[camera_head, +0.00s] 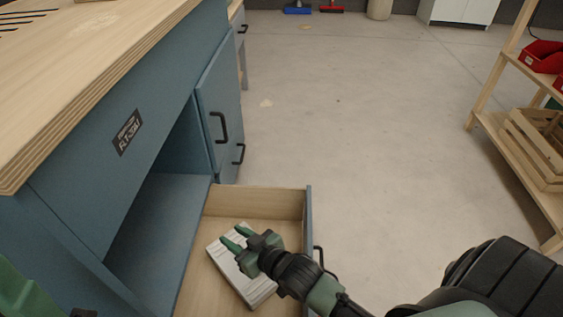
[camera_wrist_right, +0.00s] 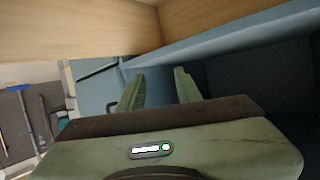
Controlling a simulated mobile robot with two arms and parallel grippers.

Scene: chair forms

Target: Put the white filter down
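The white filter (camera_head: 232,271) is a pale, ridged, flat block. It lies slanted inside the open wooden drawer (camera_head: 260,203) of the blue workbench. My right gripper (camera_head: 236,238) is over the filter's far part in the head view. Its two green fingers are apart, and the wrist view shows nothing between them (camera_wrist_right: 160,85). I cannot tell whether the fingers touch the filter. The filter is not seen in the wrist view, and the gripper hides part of it in the head view. A green part of my left arm shows at the lower left, but its gripper does not.
The blue workbench (camera_head: 85,190) with a wooden top stands on the left, with an open compartment beside the drawer. A wooden shelf (camera_head: 490,125) with red bins and a crate stands on the right. The grey floor between is clear.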

